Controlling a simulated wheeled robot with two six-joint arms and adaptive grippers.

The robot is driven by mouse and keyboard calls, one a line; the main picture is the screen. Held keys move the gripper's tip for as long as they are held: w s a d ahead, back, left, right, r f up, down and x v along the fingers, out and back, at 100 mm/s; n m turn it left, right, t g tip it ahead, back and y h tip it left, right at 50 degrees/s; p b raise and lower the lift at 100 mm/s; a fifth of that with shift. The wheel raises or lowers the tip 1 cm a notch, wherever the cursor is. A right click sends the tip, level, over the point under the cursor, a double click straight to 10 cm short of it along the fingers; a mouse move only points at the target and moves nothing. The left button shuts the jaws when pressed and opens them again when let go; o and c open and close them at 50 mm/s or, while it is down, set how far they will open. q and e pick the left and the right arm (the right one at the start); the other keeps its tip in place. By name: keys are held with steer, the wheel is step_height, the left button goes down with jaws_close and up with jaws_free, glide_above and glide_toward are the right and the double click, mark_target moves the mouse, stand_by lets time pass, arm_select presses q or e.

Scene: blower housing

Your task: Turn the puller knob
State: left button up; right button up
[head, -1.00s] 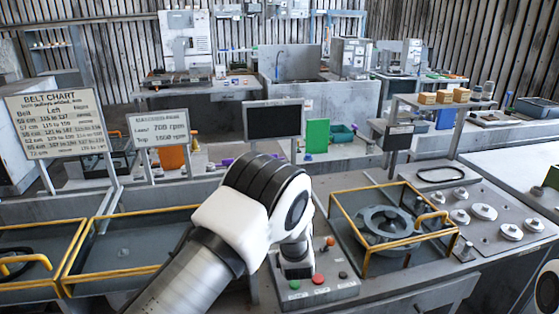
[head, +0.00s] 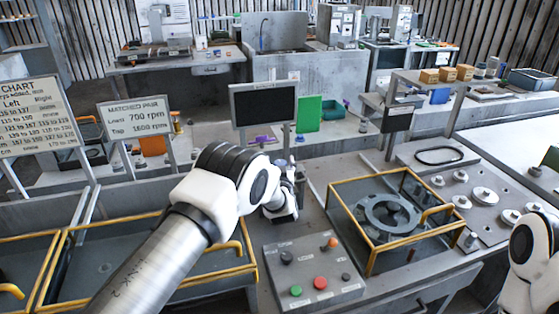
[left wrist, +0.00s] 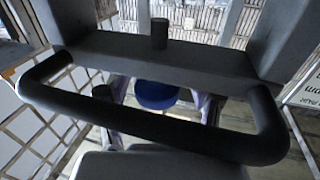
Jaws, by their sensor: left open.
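In the left wrist view a blue round knob-like part (left wrist: 157,95) shows beyond a dark bar, between the two finger-like parts of my left gripper (left wrist: 160,108). I cannot tell for sure that it is the puller knob, or whether a finger touches it. In the head view my left gripper (head: 296,175) is behind the control panel, partly hidden by its own wrist, and open. The control panel (head: 315,272) carries a black knob (head: 286,257), an orange-topped knob (head: 332,243), and a green (head: 296,291) and a red button (head: 320,282). My right gripper is out of view.
A yellow-railed box (head: 372,262) with a round grey housing (head: 389,214) stands right of the panel. A plate with several metal pulleys (head: 484,196) lies beyond it. A dark screen (head: 264,103) stands behind my left arm. Yellow-railed bins (head: 130,270) are at left.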

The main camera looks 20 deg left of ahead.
arm_select(q)
steer(key=shift+s+d+r, duration=0.15)
steer(key=shift+s+r, duration=0.05)
steer(key=shift+s+d+r, duration=0.1)
steer(key=shift+d+r, duration=0.05)
steer(key=c, duration=1.2)
steer(key=shift+o, duration=0.2)
steer(key=shift+a+f+m+h+b, duration=0.2)
steer(key=shift+f+m+h+b, duration=0.1)
steer(key=shift+h+b, duration=0.15)
steer(key=shift+m+t+h+b, duration=0.4)
steer(key=shift+m+h+b, duration=0.3)
steer(key=shift+h+b, duration=0.3)
steer(key=shift+d+m+h+b, duration=0.1)
steer(key=shift+m+h+b, duration=0.3)
steer(key=shift+h, duration=0.45)
steer(key=shift+r, duration=0.1)
